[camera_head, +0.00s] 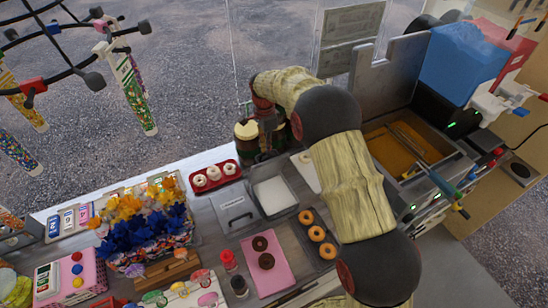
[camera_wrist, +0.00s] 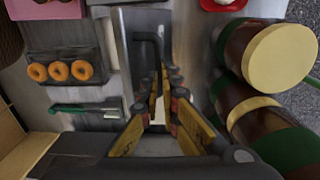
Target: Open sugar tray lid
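The sugar tray (camera_head: 258,201) is a grey rectangular tray with white contents in view, in the middle of the counter. A flat grey lid (camera_head: 233,221) with a dark bar handle lies against its left side. In the wrist view the handle (camera_wrist: 148,37) shows on the grey lid, ahead of my gripper (camera_wrist: 161,84). My gripper's fingers are apart, with a gap between the tips and nothing visibly held. They hide part of the tray. In the head view my gripper is at the counter's back, near the jars and partly hidden by my arm.
Brown jars with pale lids (camera_wrist: 280,58) stand close to my gripper's right in the wrist view. A red donut tray (camera_head: 214,187), an orange donut tray (camera_head: 333,259) and a pink mat (camera_head: 286,277) surround the tray area.

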